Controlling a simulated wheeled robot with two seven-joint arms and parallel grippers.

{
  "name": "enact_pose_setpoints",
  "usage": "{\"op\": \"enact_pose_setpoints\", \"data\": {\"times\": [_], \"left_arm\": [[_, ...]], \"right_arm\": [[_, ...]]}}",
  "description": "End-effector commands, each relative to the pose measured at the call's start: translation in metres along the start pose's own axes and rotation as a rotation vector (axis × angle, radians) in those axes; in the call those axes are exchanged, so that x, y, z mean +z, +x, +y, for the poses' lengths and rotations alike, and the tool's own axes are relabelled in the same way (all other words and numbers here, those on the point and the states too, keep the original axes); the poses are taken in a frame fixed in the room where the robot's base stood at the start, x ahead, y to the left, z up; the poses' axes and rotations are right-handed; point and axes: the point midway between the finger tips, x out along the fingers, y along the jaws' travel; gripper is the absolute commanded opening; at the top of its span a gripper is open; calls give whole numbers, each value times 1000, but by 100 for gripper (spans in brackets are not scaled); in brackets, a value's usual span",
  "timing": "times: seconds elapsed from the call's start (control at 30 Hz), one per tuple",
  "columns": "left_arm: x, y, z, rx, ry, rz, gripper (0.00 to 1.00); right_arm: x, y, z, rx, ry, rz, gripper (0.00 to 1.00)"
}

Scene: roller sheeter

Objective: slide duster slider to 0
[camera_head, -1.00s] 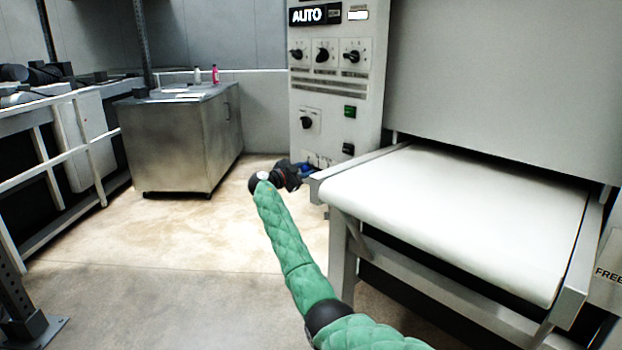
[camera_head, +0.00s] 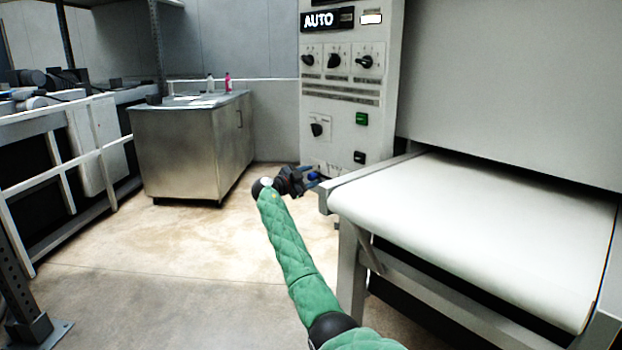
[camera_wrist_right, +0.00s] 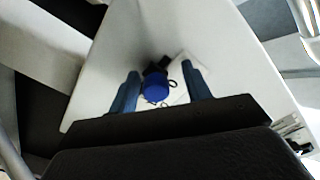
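The likely duster slider is a blue knob (camera_wrist_right: 157,87) on a dark stem, in the middle of the right wrist view. It stands out from a pale panel face. In the head view a small blue spot (camera_head: 313,176) shows at the foot of the control panel (camera_head: 347,100). My right gripper (camera_head: 311,181) is there, at the end of the green-sleeved arm. In the wrist view its two blue-grey fingers (camera_wrist_right: 160,70) are apart, one on each side of the knob, with visible gaps. The slider's scale is not readable. My left gripper is out of view.
The white conveyor belt (camera_head: 480,220) and its metal frame (camera_head: 372,181) lie close to the right of my gripper. A steel cabinet (camera_head: 180,150) stands at the back left, near a white railing (camera_head: 62,160). The floor (camera_head: 190,245) between is clear.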

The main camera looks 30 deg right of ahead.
Motion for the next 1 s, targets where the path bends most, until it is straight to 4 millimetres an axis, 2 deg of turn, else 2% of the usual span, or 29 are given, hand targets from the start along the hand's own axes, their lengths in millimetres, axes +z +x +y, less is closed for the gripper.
{"op": "enact_pose_setpoints", "data": {"times": [0.37,0.57,0.8,1.0], "left_arm": [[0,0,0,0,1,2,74],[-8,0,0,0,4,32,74],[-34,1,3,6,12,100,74],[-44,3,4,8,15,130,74]], "right_arm": [[1,-5,2,2,-1,0,48],[2,-27,1,1,0,-2,48],[2,-64,0,0,0,-1,48],[1,-78,0,1,0,0,48]]}}
